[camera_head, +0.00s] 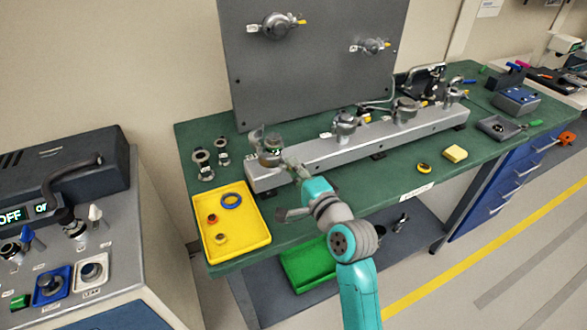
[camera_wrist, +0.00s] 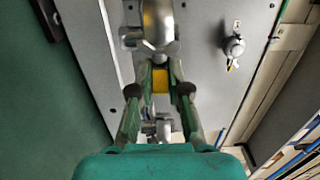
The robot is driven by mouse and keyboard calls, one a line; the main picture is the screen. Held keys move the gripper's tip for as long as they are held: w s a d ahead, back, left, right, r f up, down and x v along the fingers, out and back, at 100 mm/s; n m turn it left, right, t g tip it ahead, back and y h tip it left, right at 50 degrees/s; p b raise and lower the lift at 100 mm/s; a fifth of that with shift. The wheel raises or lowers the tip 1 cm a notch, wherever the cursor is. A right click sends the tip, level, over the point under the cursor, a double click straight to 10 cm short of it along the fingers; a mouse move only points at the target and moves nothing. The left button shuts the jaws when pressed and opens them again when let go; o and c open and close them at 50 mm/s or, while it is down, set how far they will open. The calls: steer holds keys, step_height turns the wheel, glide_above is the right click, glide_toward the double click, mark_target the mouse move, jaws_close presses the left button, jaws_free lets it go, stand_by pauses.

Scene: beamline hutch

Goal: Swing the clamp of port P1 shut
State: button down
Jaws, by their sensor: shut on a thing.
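A grey metal rail (camera_head: 375,140) on the green bench carries several ports with metal clamps. My gripper (camera_head: 294,166) reaches the leftmost port's clamp (camera_head: 271,151) from the front right. The small port labels are too small to read, so I cannot confirm which is P1. In the wrist view my gripper (camera_wrist: 160,72) is shut on a yellow-tipped clamp lever (camera_wrist: 160,80), between its two fingers. A metal clamp body (camera_wrist: 158,42) lies just beyond the fingertips. Whether this clamp is fully around the port is hidden by the gripper and the viewing angle.
A yellow tray (camera_head: 237,256) with rings stands left of my arm. Loose metal fittings (camera_head: 202,160) lie behind it. A grey upright panel (camera_head: 310,65) with two more ports stands behind the rail.

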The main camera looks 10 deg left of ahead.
steer(key=shift+w+d+n+g+y, duration=0.2)
steer(key=shift+w+n+g+y, duration=0.95)
steer(key=shift+w+n+g, duration=0.8)
steer(key=shift+w+d+n+g+y, duration=0.2)
steer(key=shift+w+n+g+y, duration=1.05)
steer(key=shift+g, duration=1.2)
steer(key=shift+w+d+n+g+y, duration=0.2)
steer(key=shift+w+n+g+y, duration=0.9)
steer(key=shift+w+n+g, duration=0.85)
steer(key=shift+s+g, duration=0.3)
steer(key=shift+g, duration=0.15)
steer(key=c, duration=1.1)
jaws_free()
steer(key=shift+c, duration=0.2)
steer(key=d, duration=1.2)
steer(key=shift+s, duration=0.2)
